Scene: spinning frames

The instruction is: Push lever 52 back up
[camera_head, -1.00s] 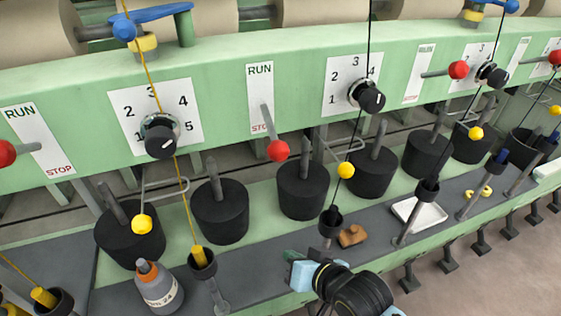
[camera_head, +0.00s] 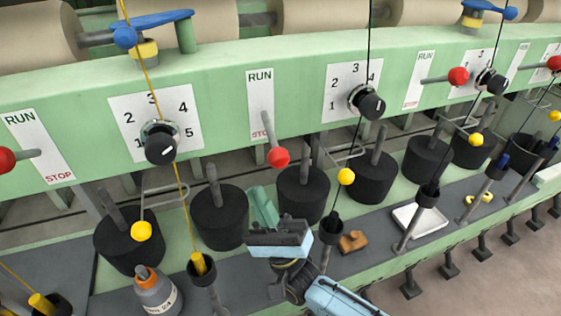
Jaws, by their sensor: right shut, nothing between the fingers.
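Several levers with red knobs stick out of the green machine front beside RUN/STOP plates; I can read no number 52. The middle lever (camera_head: 278,157) hangs low, its rod and knob over the STOP end of its plate (camera_head: 260,92). The left lever (camera_head: 8,160) and right lever (camera_head: 458,76) sit around mid-height of their plates. My right gripper (camera_head: 260,200) is below the middle lever, its green fingers shut and empty, pointing up. It appears apart from the knob. My left gripper is not in view.
Black weighted cups (camera_head: 303,190) stand along the ledge behind and beside the gripper. Yarn guides with yellow balls (camera_head: 346,176) hang close by. A dial (camera_head: 160,142), a bottle (camera_head: 158,292), a brown piece (camera_head: 352,241) and a white tray (camera_head: 420,221) are also near.

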